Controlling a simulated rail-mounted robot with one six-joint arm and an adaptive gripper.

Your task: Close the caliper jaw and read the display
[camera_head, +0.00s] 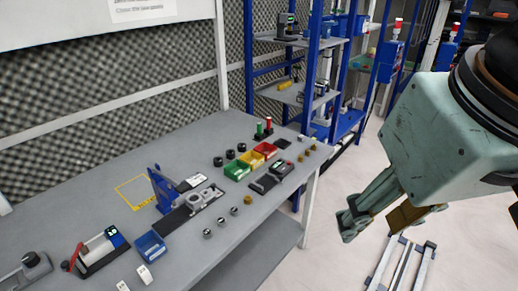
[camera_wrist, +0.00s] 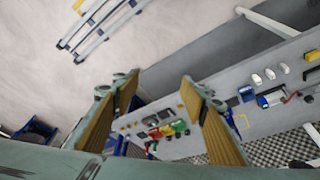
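On the grey bench, a device with a blue lit display (camera_head: 113,237), a grey cylindrical body and a red part stands on a black base at the front left. It also shows small in the wrist view (camera_wrist: 270,98). A grey metal sliding fixture (camera_head: 196,203) lies on a dark plate by a blue upright bracket. I cannot tell for sure which of these is the caliper, nor its jaw opening. The display's digits are too small to read surely. My gripper (camera_head: 374,216) hangs right of the bench over the floor, far from both. In the wrist view (camera_wrist: 157,85) its fingers are apart and empty.
Green, yellow and red bins (camera_head: 255,160) stand at the bench's far end near several black and brass cylinders. A blue bin (camera_head: 151,247) is at the front. Blue shelving (camera_head: 312,70) stands behind. A metal frame (camera_head: 402,262) lies on the floor below my gripper.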

